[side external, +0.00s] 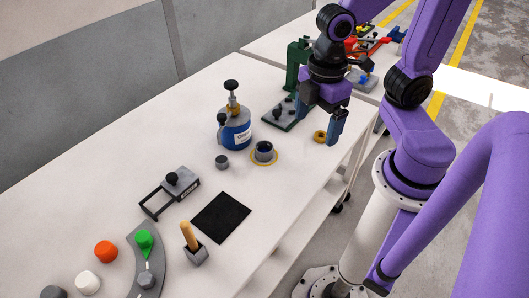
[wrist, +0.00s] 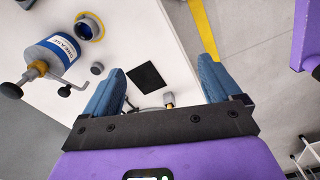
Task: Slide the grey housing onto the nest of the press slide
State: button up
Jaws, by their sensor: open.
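The likely grey housing (side external: 264,151) is a short, upright grey cylinder with a dark blue inside, standing within a yellow ring on the table. It also shows in the wrist view (wrist: 88,27), at the top left. A green press (side external: 294,65) stands farther back, with a dark plate with black knobs (side external: 279,116) in front of it. I cannot make out which part is the slide's nest. My gripper (side external: 320,125) is open and empty, above the table's right edge, to the right of the housing and apart from it. Its blue fingers are spread in the wrist view (wrist: 160,70).
A black mat (side external: 221,217), a framed block (side external: 180,182) and a wooden-handled tool (side external: 189,235) lie nearer. The white table (side external: 285,190) is clear between them.

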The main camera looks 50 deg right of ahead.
jog(key=w+d+f+n, duration=0.2)
jog(key=w+f+n, duration=0.15)
jog(key=w, duration=0.85)
jog(key=n, duration=0.4)
send_over(264, 143)
jog(key=s+a, duration=0.2)
notch_tip(264, 143, down, 4)
jog(key=f, duration=1.7)
jog(key=shift+w+f, duration=0.2)
jog(key=c, duration=1.3)
